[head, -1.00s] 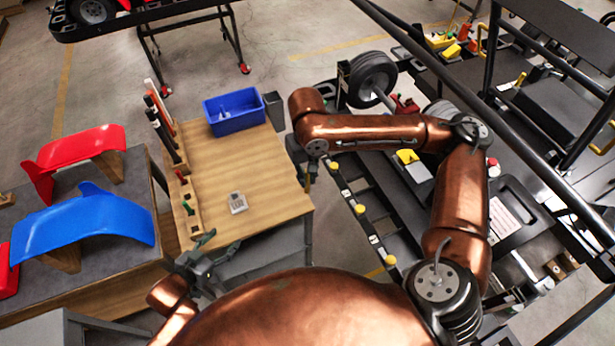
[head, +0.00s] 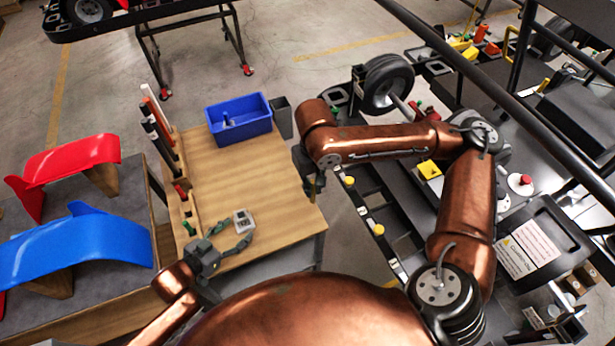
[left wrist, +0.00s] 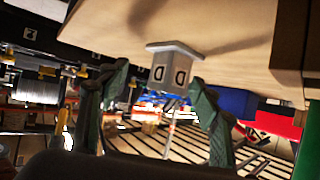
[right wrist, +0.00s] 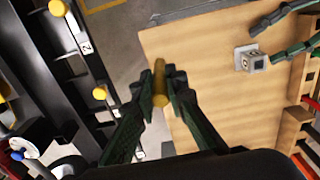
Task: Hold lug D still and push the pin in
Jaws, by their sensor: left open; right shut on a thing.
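Lug D (head: 241,220) is a small pale grey block on a wider base, on the wooden bench top. The left wrist view shows it (left wrist: 172,72) with a D on two faces. My left gripper (head: 236,230) is open, its fingers on either side of the lug and apart from it; they also show in the left wrist view (left wrist: 158,88). My right gripper (right wrist: 159,82) is shut on a yellow pin (right wrist: 160,68) beside the bench edge. In the head view my right gripper (head: 312,184) is mostly under my arm, and the pin is hard to make out.
A tool rack (head: 165,140) lines the left edge. A kart frame with yellow knobs (head: 378,229) is to the right. The bench middle (head: 255,170) is clear.

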